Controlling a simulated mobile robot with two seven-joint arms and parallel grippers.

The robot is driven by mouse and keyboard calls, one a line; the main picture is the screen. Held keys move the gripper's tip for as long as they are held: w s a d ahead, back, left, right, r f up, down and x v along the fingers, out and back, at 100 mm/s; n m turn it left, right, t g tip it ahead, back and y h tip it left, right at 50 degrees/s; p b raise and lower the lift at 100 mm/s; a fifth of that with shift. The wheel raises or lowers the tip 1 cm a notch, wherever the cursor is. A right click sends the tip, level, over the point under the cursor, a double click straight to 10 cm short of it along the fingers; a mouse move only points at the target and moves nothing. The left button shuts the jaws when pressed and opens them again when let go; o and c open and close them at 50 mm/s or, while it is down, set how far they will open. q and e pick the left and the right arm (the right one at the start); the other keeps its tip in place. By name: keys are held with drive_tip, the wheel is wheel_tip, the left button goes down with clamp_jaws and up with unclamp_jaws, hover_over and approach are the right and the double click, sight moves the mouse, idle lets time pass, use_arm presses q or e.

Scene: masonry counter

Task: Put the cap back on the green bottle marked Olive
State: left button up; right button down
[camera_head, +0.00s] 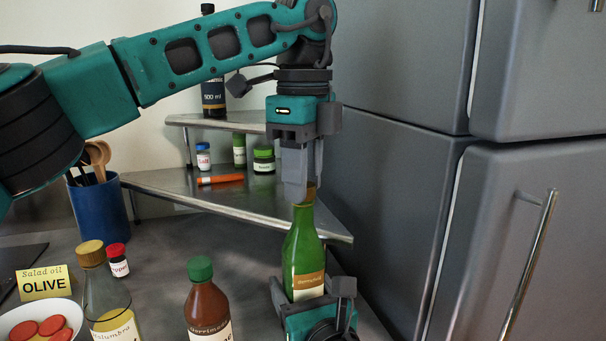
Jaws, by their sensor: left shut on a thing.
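A green bottle (302,250) with an orange-and-white label stands upright at the centre right; the label's small writing is hard to read. My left gripper (297,195) points down over the bottle's mouth, shut on a brownish-gold cap (311,189). The fingers hide most of the cap, and I cannot tell whether it is seated on the neck. My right gripper (313,296) is low at the bottle, one finger on each side of its lower body. I cannot tell whether these fingers press on the glass.
A brown bottle with a green cap (208,305) and a gold-capped bottle (105,290) stand left. A yellow OLIVE card (44,283), red-capped jar (118,260) and plate (62,306) are further left. A metal corner shelf (160,183) is behind; a grey fridge (405,180) is right.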

use_arm(q)
clamp_jaws()
drive_tip(key=m, duration=0.8)
drive_tip(key=shift+m, duration=0.3)
drive_tip(key=m, duration=0.3)
drive_tip(key=shift+m, duration=0.4)
drive_tip(key=m, duration=1.6)
drive_tip(key=shift+f+m, duration=0.1)
drive_tip(key=shift+m, duration=0.2)
drive_tip(key=m, duration=1.4)
drive_tip(key=shift+m, duration=0.4)
drive_tip(key=o, duration=0.9)
unclamp_jaws()
drive_tip(key=shift+o, duration=0.2)
